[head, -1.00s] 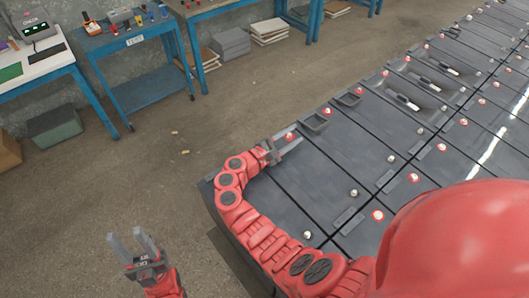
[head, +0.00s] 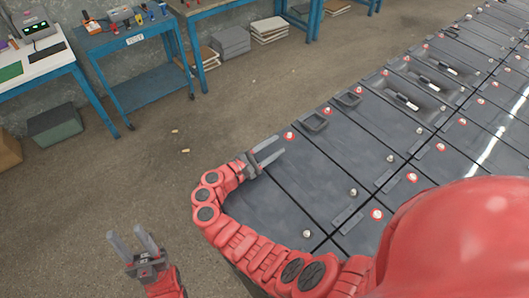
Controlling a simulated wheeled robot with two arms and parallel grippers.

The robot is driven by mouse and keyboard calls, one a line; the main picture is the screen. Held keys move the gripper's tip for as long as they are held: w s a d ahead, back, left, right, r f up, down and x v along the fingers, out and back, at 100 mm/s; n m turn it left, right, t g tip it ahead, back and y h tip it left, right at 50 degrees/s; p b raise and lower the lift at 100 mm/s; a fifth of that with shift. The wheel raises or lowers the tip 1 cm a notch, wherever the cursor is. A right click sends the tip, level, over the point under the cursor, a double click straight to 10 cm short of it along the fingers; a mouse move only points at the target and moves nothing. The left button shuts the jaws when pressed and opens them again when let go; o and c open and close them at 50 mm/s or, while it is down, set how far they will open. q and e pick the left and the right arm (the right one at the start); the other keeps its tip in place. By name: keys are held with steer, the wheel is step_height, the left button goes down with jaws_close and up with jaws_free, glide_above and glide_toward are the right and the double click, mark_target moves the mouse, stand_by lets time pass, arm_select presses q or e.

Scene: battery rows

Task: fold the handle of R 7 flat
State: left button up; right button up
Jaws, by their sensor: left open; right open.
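The battery row runs from the lower middle to the upper right as dark grey modules with red-and-white and silver terminals. I cannot read any R 7 label, so I cannot tell which handle is R 7. Dark looped handles show on the row's left edge, at a near one (head: 315,121) and a farther one (head: 348,99). My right gripper (head: 273,150) is open and empty over the nearest module's left edge, beside a red-and-white terminal (head: 289,136). What lies under it is partly hidden. My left gripper (head: 130,240) is open and empty above the floor at lower left.
Pale-gripped tools or handles lie in recesses (head: 407,101) farther up the row. Flat grey bars (head: 342,217) sit across module ends in the middle. Blue workbenches (head: 150,90) and a green box (head: 55,122) stand along the wall.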

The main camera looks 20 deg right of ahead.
steer(key=shift+v, duration=1.9)
steer(key=shift+r+p, duration=0.1)
steer(key=shift+p, duration=0.25)
